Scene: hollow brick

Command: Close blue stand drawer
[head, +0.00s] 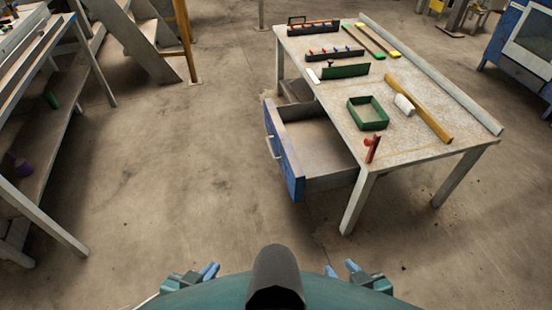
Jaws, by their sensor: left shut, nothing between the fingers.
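A drawer with a blue front (283,155) and a pale handle (271,147) is pulled out from the left side of a grey work table (440,145). Its grey inside (318,148) shows and looks empty. My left gripper (211,271) is at the bottom of the head view, left of centre, shut and empty. My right gripper (342,268) is at the bottom right of centre, its blue fingers apart with nothing seen between them. Both grippers are low, close to my body, and well apart from the drawer.
The table holds a green tray (367,113), a red clamp (373,148), a white block (404,104) and tool racks. A blue cabinet (511,38) stands at the far right. A shelf bench (40,170) stands at left. The floor between is clear.

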